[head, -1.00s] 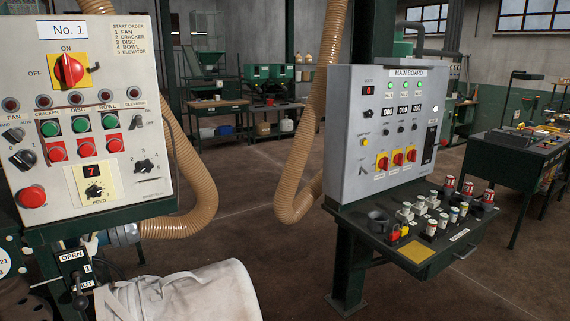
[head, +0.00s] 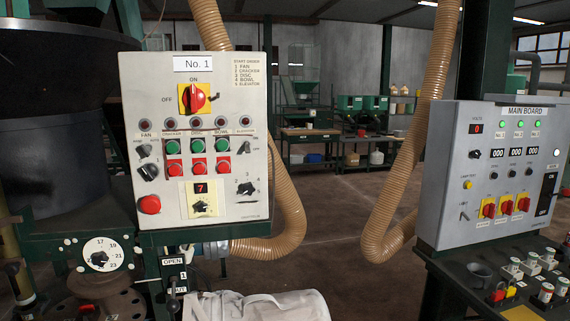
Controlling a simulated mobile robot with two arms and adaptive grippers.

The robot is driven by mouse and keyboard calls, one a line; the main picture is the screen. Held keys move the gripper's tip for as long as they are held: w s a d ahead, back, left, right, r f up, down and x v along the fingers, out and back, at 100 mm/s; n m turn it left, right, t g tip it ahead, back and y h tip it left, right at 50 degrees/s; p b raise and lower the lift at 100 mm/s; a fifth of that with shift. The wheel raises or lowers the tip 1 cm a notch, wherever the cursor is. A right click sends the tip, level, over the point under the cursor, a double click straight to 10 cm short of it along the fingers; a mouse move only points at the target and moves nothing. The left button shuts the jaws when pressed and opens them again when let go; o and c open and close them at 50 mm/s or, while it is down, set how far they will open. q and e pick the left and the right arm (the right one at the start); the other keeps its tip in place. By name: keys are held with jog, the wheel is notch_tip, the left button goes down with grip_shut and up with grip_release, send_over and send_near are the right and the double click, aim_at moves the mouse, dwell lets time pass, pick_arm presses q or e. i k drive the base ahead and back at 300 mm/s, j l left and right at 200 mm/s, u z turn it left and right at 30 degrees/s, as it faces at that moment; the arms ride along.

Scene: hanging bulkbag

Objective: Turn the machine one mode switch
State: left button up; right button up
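The No. 1 control panel (head: 232,75) stands left of centre in the head view. Its red rotary switch (head: 197,98) on a yellow plate has its handle upright at ON. A small black selector (head: 144,150) marked AUTO sits under the FAN label, with a larger black knob (head: 149,171) below it. On the right side are a small elevator selector (head: 241,147) and a black numbered selector (head: 246,188). I cannot read a mode label on any of them. The feed knob (head: 200,206) sits under a red display showing 7. Neither gripper is in view.
The panel also has green and red push buttons and a large red button (head: 149,204). A dial (head: 101,255) and a white bag (head: 260,305) are below. Tan hoses (head: 290,205) hang behind. The main board (head: 488,170) stands at right, with open floor between.

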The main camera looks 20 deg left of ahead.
aim_at(145, 148)
jog(key=u, duration=1.35)
